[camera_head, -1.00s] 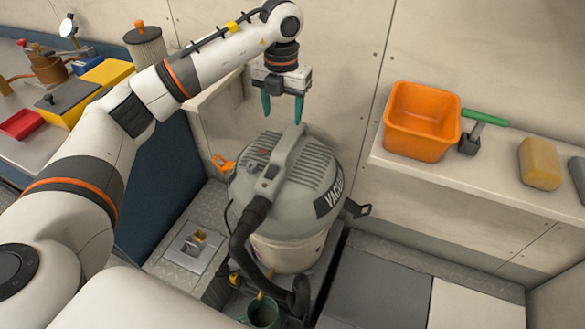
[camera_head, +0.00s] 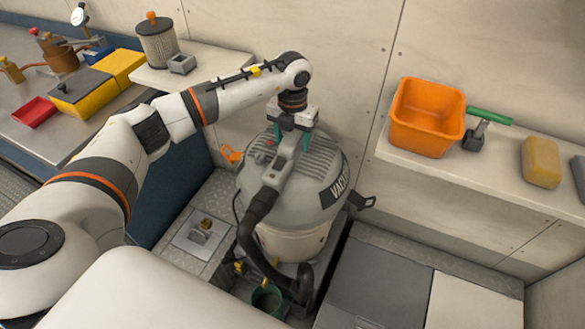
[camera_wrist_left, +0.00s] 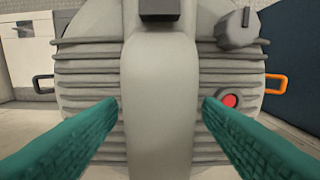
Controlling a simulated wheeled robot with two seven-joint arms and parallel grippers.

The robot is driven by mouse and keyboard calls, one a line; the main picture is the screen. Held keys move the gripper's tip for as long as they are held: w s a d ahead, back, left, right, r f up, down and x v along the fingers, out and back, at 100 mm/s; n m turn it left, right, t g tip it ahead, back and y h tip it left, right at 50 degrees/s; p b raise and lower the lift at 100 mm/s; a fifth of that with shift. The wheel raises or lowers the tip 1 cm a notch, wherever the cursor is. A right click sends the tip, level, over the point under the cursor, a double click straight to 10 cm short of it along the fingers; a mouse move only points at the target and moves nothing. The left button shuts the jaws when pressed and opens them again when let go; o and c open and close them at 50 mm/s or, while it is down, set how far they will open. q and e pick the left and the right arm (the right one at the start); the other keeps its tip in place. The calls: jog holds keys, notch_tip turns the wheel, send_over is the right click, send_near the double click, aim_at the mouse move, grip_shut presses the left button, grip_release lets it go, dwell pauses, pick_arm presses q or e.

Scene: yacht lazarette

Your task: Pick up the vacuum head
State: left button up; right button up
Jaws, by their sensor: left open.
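The vacuum head (camera_head: 302,180) is the grey ribbed top of a drum vacuum, with a raised handle (camera_head: 283,157) across it and a "VACUUM" label on its side. It sits on the light drum body (camera_head: 292,243). My left gripper (camera_head: 292,143) is over the head from above, its teal fingers on either side of the handle. In the left wrist view the handle (camera_wrist_left: 161,100) runs between the open fingers (camera_wrist_left: 160,108), with a visible gap on both sides. A red button (camera_wrist_left: 229,100) shows beside the handle. My right gripper is not in view.
An orange bin (camera_head: 426,118) and a yellow sponge (camera_head: 540,163) stand on the right shelf. The left bench (camera_head: 40,135) holds several items. A wall rises close behind.

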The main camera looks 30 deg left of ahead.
pick_arm(q)
grip_shut()
jog(key=shift+w+r, duration=0.15)
jog(key=shift+r, duration=0.05)
